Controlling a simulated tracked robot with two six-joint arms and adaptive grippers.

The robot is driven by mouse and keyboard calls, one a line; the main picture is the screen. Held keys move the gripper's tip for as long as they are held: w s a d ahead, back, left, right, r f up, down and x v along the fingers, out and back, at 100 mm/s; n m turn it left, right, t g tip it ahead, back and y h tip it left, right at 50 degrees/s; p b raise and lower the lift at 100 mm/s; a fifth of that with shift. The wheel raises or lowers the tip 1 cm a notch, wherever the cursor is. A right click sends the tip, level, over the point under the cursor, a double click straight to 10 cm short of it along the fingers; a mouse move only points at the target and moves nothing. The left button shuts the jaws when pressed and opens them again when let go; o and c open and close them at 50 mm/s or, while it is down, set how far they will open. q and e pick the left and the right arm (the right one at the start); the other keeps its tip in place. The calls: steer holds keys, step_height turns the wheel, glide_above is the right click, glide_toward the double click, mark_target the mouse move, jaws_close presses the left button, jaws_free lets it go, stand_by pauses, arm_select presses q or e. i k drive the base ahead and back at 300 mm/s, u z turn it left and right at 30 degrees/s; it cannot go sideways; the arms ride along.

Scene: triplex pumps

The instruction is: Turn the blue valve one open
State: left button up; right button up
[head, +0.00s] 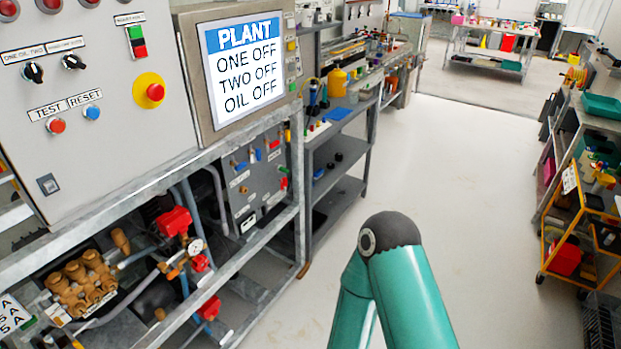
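A grey valve panel (262,190) sits in the metal frame below the screen. It carries small blue handles (258,154) near its top left and red handles (274,144) on its right. The labels on the panel are too small to read, so I cannot tell which blue handle is valve one or how it is turned. The screen (245,65) reads PLANT, ONE OFF, TWO OFF, OIL OFF. Neither of my grippers shows. A teal elbow of one of my arms stands at the bottom middle, well to the right of the panel.
A control cabinet (90,140) with a red emergency button stands at the left. Below it is a brass pump (82,283) with red fittings (174,221) inside metal rails. A bench (340,150) stands beyond the panel, a yellow trolley (585,230) at right. The floor (450,170) between is clear.

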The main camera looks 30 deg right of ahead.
mark_target(239, 167)
steer(key=z, duration=0.2)
steer(key=i, duration=0.75)
steer(key=z, duration=1.55)
steer(key=i, duration=0.15)
steer(key=u, duration=3.2)
